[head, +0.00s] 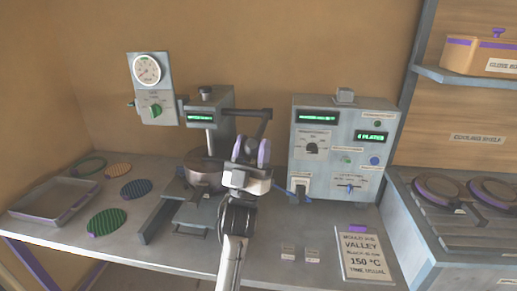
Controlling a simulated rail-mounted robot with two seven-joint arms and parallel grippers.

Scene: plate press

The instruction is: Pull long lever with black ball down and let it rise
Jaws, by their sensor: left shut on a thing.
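The plate press (208,138) stands on the bench at the middle. It has a small green display, a dark knob on top and a round head low over its base. The long dark lever (246,112) comes out of the press's right side and bends toward me. My left gripper (250,150) is at the lever's near end, its purple fingers shut on the black ball, which shows only as a dark patch between them. The gripper and wrist cover the area right of the press head. My right gripper is not in view.
A control box (333,150) with green displays stands right of my gripper. A gauge panel (151,88) is at the back left. A tray (27,212) and several round patterned plates lie at left. A note card (364,256) is at the front right, beside a unit with round plates.

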